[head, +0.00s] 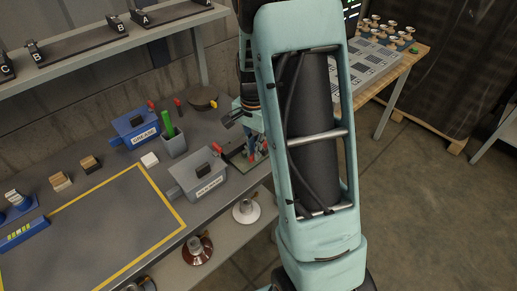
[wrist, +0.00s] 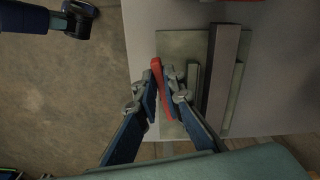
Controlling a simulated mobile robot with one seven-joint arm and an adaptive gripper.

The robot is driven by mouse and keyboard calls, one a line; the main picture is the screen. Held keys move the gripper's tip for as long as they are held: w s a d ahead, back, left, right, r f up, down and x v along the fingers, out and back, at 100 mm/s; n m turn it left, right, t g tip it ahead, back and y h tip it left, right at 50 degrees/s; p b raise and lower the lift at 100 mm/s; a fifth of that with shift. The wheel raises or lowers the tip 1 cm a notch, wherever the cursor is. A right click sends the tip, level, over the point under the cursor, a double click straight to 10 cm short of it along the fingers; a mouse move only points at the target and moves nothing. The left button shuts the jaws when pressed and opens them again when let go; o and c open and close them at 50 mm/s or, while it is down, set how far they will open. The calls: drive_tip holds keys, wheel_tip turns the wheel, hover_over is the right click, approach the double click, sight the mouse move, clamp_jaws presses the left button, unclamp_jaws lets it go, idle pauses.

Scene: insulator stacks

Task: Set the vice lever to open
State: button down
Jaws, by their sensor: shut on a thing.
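The vice lever (wrist: 156,68) is a red bar. In the wrist view it stands out between the two fingers of my gripper (wrist: 161,92), which is shut on it. The lever runs nearly up and down in that picture, slightly tilted. It lies along the left side of the vice (wrist: 218,75), which has a grey-green base plate and long dark and pale bars. In the head view the vice (head: 237,160) is partly hidden behind my arm, at the right edge of the bench. My gripper (head: 254,146) is small and partly covered there.
A grey labelled box (head: 200,182) stands just left of the vice. A blue labelled box (head: 137,129) and a grey cup (head: 174,147) holding green sticks are farther back. A yellow-outlined area (head: 110,232) of the bench is bare. Insulators (head: 246,211) stand on the lower shelf.

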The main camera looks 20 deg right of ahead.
drive_tip(key=shift+w+a+m+p, duration=0.3)
drive_tip(key=shift+w+m+p, duration=0.25)
drive_tip(key=shift+m, duration=0.75)
drive_tip(key=shift+w, duration=0.1)
drive_tip(key=c, duration=2)
unclamp_jaws()
drive_tip(key=shift+c, duration=0.2)
wheel_tip(320, 180, up, 12)
